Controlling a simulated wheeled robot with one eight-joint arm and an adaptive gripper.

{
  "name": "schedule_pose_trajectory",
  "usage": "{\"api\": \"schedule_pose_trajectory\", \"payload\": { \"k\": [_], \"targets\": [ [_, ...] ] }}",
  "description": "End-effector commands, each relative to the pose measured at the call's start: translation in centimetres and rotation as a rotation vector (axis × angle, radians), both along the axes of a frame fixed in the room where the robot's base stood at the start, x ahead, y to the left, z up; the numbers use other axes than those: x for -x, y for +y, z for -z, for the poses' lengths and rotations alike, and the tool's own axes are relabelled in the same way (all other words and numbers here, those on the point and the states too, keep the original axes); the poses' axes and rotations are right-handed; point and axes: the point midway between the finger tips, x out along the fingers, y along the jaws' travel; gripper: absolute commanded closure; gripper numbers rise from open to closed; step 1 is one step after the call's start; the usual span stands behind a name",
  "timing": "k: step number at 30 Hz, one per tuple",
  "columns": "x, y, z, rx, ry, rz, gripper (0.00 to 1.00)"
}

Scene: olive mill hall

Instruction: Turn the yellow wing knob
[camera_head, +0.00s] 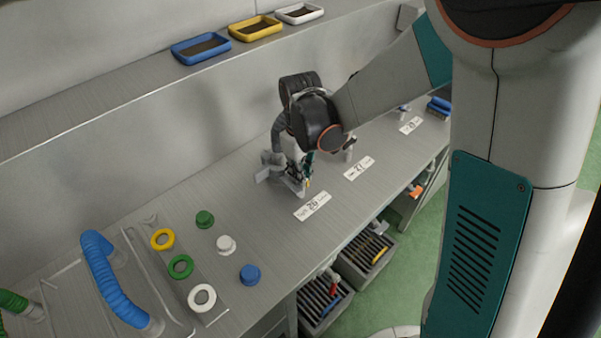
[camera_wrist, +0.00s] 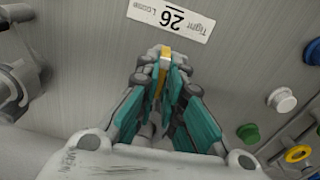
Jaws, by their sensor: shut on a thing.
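The yellow wing knob (camera_wrist: 163,66) shows as a narrow yellow strip between my fingertips in the wrist view. A small bit of yellow (camera_head: 308,184) also shows below the fingers in the head view. My gripper (camera_wrist: 164,58) points down at the bench and is shut on the knob, with a teal-padded finger on each side. In the head view my gripper (camera_head: 305,176) is beside the white label marked 26 (camera_head: 312,206), which also shows in the wrist view (camera_wrist: 172,17). The knob's base and most of its wings are hidden by the fingers.
Grey fittings (camera_head: 272,167) stand close to my gripper. Label 27 (camera_head: 359,168) lies to the right. Coloured caps and rings, including a white cap (camera_head: 227,244), and a blue hose (camera_head: 110,279) are at the left. Blue, yellow and white trays line the back ledge (camera_head: 120,97).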

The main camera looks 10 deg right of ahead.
Motion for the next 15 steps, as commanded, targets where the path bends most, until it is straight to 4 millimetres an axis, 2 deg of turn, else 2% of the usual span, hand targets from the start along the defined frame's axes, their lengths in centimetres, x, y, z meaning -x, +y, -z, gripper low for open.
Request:
{"api": "schedule_pose_trajectory", "payload": {
  "k": [15],
  "targets": [
    [-0.08, 0.01, -0.03, -0.001, -0.001, 0.491, 1.00]
  ]
}}
